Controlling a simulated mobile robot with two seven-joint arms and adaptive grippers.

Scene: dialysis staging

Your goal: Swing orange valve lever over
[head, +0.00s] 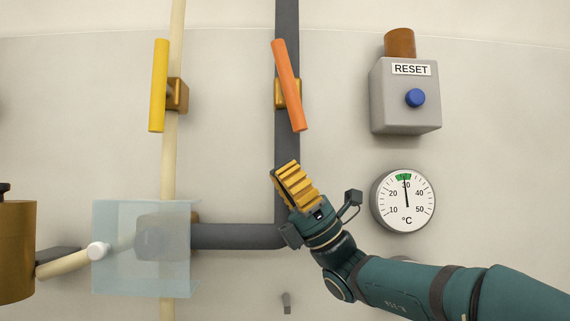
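The orange valve lever (286,75) is a long bar on a brass valve body (280,94) on the dark grey vertical pipe. It tilts slightly from the pipe's line, its top end to the left and its bottom end to the right. My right gripper (293,178) is below the lever, in front of the dark pipe, with its yellow ribbed fingers pointing up and left. In the picture a gap shows between it and the lever's lower end. The fingers overlap from this angle, so their opening is unclear. My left gripper is out of view.
A yellow lever (159,85) stands upright on a beige pipe (178,25) at left. A clear bluish box (115,275) covers part of the lower piping. A grey RESET box (390,110) with a blue button and a °C dial gauge (405,215) are at right.

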